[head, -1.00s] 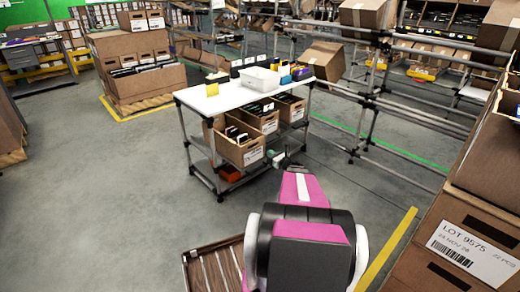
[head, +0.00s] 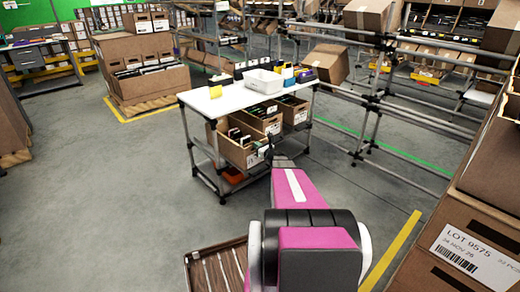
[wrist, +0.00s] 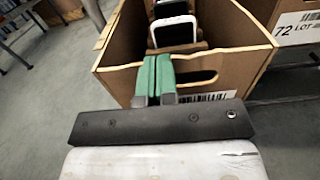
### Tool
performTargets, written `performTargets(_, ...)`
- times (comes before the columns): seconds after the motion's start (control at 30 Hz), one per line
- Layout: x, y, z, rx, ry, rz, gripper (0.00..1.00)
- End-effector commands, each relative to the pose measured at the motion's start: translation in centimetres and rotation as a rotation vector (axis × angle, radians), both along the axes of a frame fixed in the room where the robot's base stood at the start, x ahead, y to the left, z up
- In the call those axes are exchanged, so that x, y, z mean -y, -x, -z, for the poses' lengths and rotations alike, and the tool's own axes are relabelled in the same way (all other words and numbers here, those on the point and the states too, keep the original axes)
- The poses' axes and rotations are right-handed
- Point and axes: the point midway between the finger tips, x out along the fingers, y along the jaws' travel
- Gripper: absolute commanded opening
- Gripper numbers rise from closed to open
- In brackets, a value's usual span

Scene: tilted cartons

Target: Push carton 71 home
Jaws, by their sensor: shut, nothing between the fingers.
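An open brown carton (wrist: 200,82) fills the middle of the wrist view, with a hand hole and a barcode label on its near wall; dark and white items stand in it. Its number is not readable, so I cannot confirm it is carton 71. In the head view it appears to be the front carton (head: 232,152) on the shelf under the white tabletop, jutting out towards me. My gripper (wrist: 154,62) is shut and empty, its green fingertips at the carton's near wall. I cannot tell whether they touch. My gripper also shows in the head view (head: 268,148).
A carton marked 72 (wrist: 297,22) stands to the right in the wrist view. The white-topped bench (head: 225,104) carries a white bin (head: 264,82). A large labelled carton stack (head: 470,245) is close on the right. A slatted wooden thing (head: 215,268) lies low in front. Left floor is clear.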

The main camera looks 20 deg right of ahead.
Motion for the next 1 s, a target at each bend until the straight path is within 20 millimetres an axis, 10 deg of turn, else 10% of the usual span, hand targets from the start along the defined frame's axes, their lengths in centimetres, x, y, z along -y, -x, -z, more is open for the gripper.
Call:
performTargets(0.57,-0.4,-1.1,0.0,0.000,0.000,-0.001,0.00)
performTargets(1.0,-2.7,-7.9,0.1,0.000,0.001,-0.002,0.00)
